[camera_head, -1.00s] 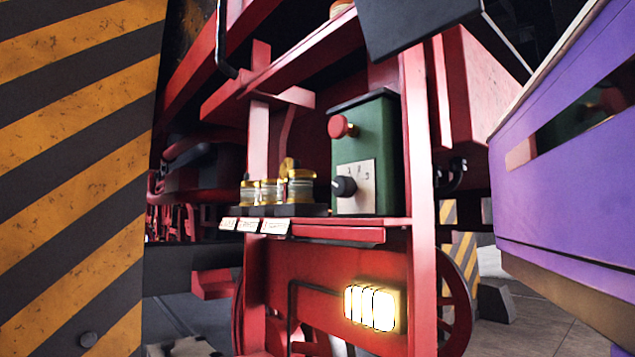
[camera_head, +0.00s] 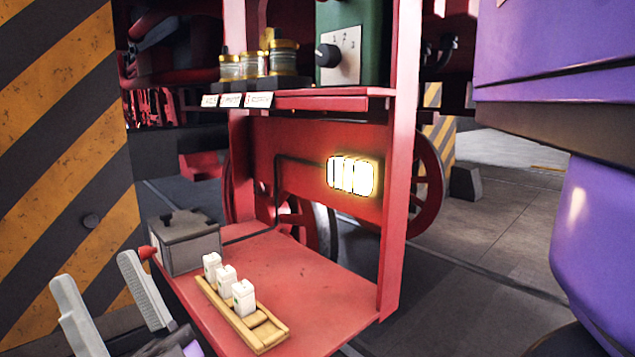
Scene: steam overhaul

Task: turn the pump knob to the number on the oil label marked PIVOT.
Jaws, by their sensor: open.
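The pump is a dark green box (camera_head: 376,45) on the upper red shelf, its top cut off by the frame. My gripper (camera_head: 100,290) is open and empty at the lower left, well below and left of the knob.
A lower red shelf (camera_head: 325,290) holds a grey box (camera_head: 187,240) and a wooden tray (camera_head: 267,338) with white blocks (camera_head: 243,297). A lit lamp (camera_head: 350,175) is on the red back panel. A striped pillar (camera_head: 60,150) stands left. A red post (camera_head: 402,150) bounds the right side.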

